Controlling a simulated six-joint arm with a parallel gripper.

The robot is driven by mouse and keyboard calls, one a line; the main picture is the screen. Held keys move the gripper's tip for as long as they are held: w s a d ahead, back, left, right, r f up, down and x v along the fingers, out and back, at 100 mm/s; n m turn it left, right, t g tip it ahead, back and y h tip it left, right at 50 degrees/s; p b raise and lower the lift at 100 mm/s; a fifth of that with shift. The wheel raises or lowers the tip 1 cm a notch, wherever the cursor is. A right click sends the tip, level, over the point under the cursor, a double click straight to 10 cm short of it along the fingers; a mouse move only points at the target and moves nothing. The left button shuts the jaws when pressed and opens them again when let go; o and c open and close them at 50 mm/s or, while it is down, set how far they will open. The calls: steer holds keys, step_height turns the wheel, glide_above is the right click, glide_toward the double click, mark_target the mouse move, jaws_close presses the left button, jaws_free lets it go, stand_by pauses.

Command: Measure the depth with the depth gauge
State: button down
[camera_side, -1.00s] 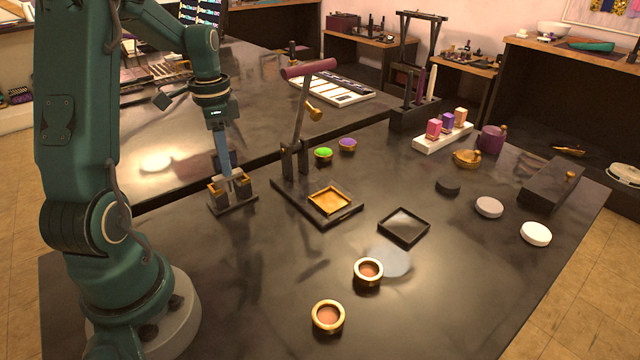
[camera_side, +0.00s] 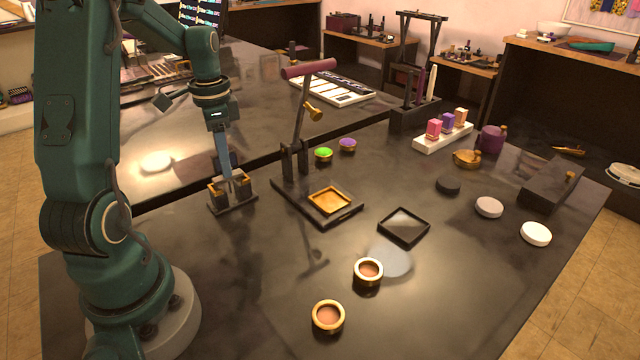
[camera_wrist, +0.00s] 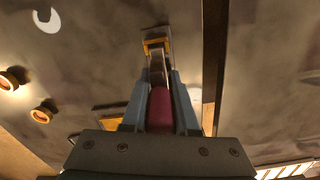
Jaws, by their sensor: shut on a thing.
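My gripper (camera_side: 226,178) is at the left of the dark table, pointing down at a small dark stand (camera_side: 232,205) with two blocks and gold parts. In the wrist view my gripper (camera_wrist: 160,100) is shut on a purple-handled tool (camera_wrist: 160,110). A grey shaft (camera_wrist: 157,70) runs on from the handle toward a gold bracket (camera_wrist: 157,43). This tool seems to be the depth gauge. In the side view the fingers and stand hide most of it. I cannot tell whether its tip touches anything.
Right of the stand is a lever press with a purple handle (camera_side: 309,68) and a gold square frame (camera_side: 329,201).

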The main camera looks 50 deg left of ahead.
steer(key=shift+f, duration=0.15)
steer(key=shift+f, duration=0.55)
steer(key=c, duration=0.6)
jaws_free()
steer(key=shift+r, duration=0.15)
step_height(320, 180, up, 4)
steer(key=shift+r, duration=0.45)
steer(key=shift+s, duration=0.1)
